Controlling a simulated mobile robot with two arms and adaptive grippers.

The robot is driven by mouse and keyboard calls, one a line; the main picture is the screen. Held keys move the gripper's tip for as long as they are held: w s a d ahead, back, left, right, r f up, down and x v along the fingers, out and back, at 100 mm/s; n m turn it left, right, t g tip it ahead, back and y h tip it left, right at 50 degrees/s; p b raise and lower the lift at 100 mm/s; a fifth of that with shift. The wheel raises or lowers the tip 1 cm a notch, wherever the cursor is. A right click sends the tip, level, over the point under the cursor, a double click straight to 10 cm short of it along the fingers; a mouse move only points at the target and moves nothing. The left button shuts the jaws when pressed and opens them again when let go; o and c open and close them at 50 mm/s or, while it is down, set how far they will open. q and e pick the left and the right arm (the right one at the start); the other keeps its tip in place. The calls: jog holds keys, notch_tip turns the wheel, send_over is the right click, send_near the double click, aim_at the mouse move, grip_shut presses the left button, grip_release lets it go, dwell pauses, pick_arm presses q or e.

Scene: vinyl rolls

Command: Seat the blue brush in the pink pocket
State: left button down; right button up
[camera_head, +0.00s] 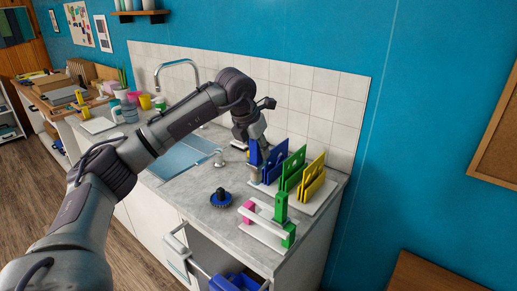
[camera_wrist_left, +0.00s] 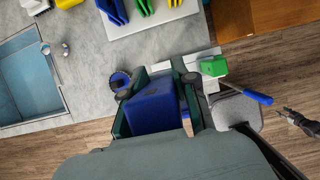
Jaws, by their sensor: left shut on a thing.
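My left gripper (camera_head: 254,138) is shut on the blue brush (camera_head: 254,153) and holds it upright above the counter, left of the board rack. In the left wrist view the left gripper (camera_wrist_left: 157,88) has a finger on each side of the blue brush (camera_wrist_left: 152,108). The pink pocket (camera_head: 248,207) is at the left end of a white holder (camera_head: 263,223) near the counter's front edge, apart from the brush. In the left wrist view the pink pocket is hidden.
A round dark-blue scrubber (camera_head: 220,198) lies on the counter, left of the holder. Blue (camera_head: 275,163), green (camera_head: 292,170) and yellow (camera_head: 312,180) boards stand in a white rack behind. The sink (camera_head: 178,158) is left. An open drawer (camera_head: 235,281) with blue contents is below.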

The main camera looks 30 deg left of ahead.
aim_at(259, 175)
pick_arm(q)
jog(key=shift+f+b, duration=0.95)
jog(key=shift+f, duration=0.6)
notch_tip(259, 175, down, 2)
jog(key=shift+f+b, duration=0.1)
jog(key=shift+b, duration=0.65)
jog(key=shift+f+b, duration=0.45)
jog(key=shift+f, duration=0.2)
jog(key=shift+f, duration=0.2)
jog(key=shift+f+b, duration=0.3)
jog(key=shift+f, duration=0.15)
jog(key=shift+f+b, duration=0.4)
jog(key=shift+f, duration=0.1)
